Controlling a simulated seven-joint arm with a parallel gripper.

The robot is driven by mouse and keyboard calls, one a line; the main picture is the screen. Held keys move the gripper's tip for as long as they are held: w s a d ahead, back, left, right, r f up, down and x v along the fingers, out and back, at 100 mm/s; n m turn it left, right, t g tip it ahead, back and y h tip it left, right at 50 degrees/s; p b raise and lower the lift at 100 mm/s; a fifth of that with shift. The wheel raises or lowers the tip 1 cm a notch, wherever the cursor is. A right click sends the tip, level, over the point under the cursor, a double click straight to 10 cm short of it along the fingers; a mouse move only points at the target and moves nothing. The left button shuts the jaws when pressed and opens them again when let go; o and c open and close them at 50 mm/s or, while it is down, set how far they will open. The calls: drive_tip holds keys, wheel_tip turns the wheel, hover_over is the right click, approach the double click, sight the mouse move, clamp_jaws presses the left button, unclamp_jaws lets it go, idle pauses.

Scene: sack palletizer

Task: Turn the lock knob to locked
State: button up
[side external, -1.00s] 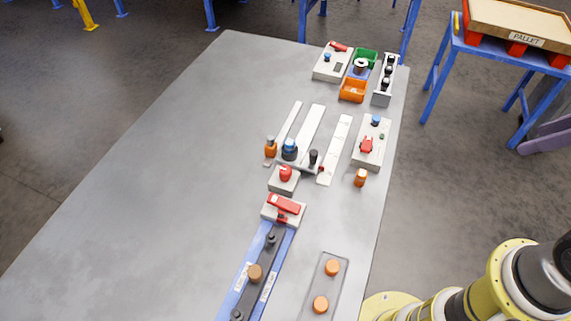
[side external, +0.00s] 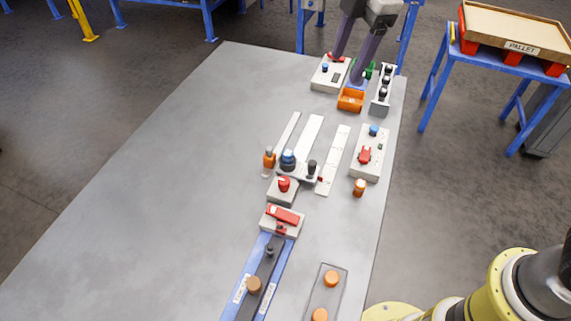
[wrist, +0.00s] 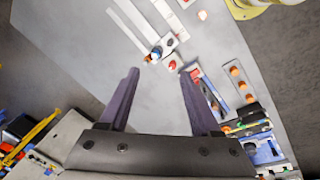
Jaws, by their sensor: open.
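Several red controls show in the side view, and I cannot tell for sure which is the lock knob. A red knob (side external: 365,156) sits on a white panel (side external: 372,139) with a blue button. A red lever piece (side external: 284,215) lies on a white box at the head of the blue conveyor. A red mushroom-shaped knob (side external: 284,184) stands on a grey block. Another white box (side external: 324,78) at the far end has a blue button and a red part. My gripper (side external: 346,69) is open and empty at the far end, fingers pointing down, partly hiding that box and the bins.
An orange bin (side external: 350,98) and a rack with black knobs (side external: 382,92) stand beside my gripper. White strips (side external: 305,140), a blue-topped knob (side external: 288,160) and an orange cylinder (side external: 360,187) are mid-table. The left of the grey table (side external: 150,180) is clear.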

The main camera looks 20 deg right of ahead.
drive_tip(key=w+a+f+n+g, duration=0.1)
drive_tip(key=w+a+f, duration=0.1)
drive_tip(key=a+f, duration=0.45)
drive_tip(key=n+g+h, duration=0.1)
hover_over(284, 180)
wheel_tip(284, 180, down, 6)
drive_tip(key=f, duration=0.1)
wheel_tip(284, 180, down, 13)
clamp_jaws()
